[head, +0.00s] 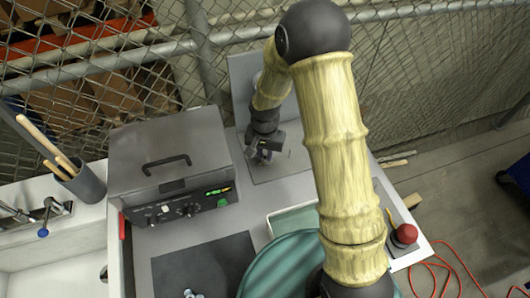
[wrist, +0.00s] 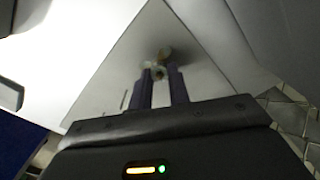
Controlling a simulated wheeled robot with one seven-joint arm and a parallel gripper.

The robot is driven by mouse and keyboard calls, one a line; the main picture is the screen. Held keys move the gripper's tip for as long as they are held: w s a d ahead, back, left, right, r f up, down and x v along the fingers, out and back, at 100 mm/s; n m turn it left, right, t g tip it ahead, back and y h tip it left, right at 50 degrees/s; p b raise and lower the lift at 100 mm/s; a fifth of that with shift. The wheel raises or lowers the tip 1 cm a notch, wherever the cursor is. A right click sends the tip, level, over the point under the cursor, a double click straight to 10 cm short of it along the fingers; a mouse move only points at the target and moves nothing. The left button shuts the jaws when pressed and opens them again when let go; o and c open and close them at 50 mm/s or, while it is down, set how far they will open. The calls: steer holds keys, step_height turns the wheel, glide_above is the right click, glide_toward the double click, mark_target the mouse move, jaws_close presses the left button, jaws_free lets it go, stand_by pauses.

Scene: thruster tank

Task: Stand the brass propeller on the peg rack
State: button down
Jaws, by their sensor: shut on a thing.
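My gripper (head: 264,152) is over the grey plate at the back of the bench, in front of an upright grey panel. In the wrist view its two dark fingers (wrist: 161,88) are shut on a small brass-coloured piece, which I take to be the brass propeller (wrist: 163,55). The propeller shows at the fingertips, with lobes spreading beyond them; its lower part is hidden by the fingers. The grey plate (head: 290,168) seems to be the rack's base. A thin upright mark beside the gripper may be a peg, but it is too small to tell.
A grey machine with a handle (head: 165,160) stands left of the gripper. A round teal tank (head: 275,268) and a pale tray (head: 283,222) are nearer. A dark mat (head: 205,262) lies front left. A red button (head: 405,234) is at the right edge. Wire fence stands behind.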

steer(key=shift+f+b, duration=0.3)
steer(key=shift+f, duration=0.25)
stand_by(0.4)
steer(key=c, duration=1.2)
jaws_free()
steer(key=shift+c, duration=0.2)
steer(key=shift+r+p, duration=3.1)
steer(key=shift+r, duration=0.95)
